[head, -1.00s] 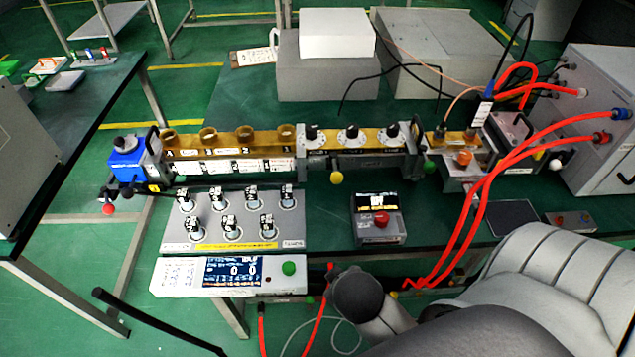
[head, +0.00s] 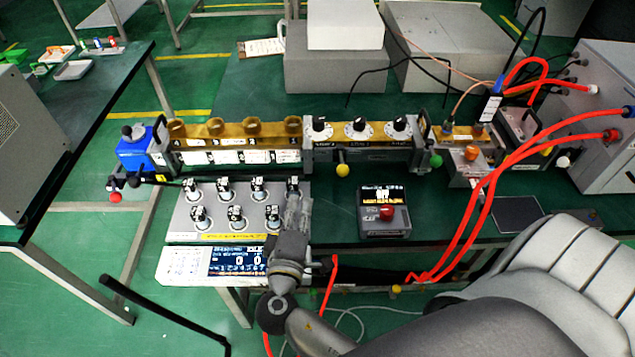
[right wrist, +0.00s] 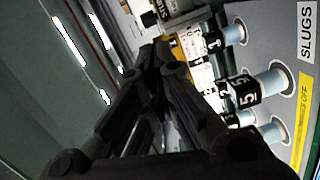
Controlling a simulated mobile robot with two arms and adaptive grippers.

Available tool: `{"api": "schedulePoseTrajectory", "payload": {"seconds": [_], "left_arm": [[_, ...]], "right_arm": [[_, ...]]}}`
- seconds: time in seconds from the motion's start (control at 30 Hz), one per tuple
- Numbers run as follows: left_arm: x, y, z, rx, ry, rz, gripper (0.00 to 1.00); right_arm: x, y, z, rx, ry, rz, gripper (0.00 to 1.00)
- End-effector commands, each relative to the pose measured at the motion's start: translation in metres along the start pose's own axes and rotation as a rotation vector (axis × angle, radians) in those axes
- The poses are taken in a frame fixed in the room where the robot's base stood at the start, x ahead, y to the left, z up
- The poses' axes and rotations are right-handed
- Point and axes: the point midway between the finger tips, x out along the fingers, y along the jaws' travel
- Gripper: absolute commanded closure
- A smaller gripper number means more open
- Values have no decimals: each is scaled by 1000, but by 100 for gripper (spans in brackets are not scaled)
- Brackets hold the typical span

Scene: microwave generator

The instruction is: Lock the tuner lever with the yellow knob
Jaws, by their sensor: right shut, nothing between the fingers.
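The yellow knob (head: 342,169) hangs on a short lever below the front of the tuner (head: 362,155), which carries several black dials. My right gripper (head: 297,192) is shut and empty, over the right end of the grey slug holder, left of and a little below the yellow knob. In the right wrist view its dark fingers (right wrist: 163,58) are together, with numbered slugs (right wrist: 245,92) beside them on the right. I cannot make out the yellow knob in that view. My left gripper is not in view.
The slug holder (head: 182,222) stands under my right gripper. A grey box with a red button (head: 386,213) stands to the right. A green knob (head: 436,160) and red cables (head: 480,195) lie farther right. The green bench between the holder and the box is clear.

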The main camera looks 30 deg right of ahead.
Motion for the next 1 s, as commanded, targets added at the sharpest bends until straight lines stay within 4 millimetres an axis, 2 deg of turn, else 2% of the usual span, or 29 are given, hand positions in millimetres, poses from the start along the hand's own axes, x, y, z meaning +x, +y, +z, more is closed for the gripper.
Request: {"api": "schedulePoseTrajectory", "payload": {"seconds": [0.17, 0.53, 0.6, 0.7, 1.0], "left_arm": [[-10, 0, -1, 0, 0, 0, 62], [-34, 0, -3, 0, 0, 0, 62], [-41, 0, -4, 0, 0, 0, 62], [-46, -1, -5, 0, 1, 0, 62], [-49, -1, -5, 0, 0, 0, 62]], "right_arm": [[24, 4, 0, -2, -2, 5, 100], [102, 5, 1, -1, -4, 3, 100], [102, 4, 16, -6, -4, -1, 100], [104, 3, 28, -4, -3, 0, 100], [107, 0, 41, 0, -3, 0, 100]]}}
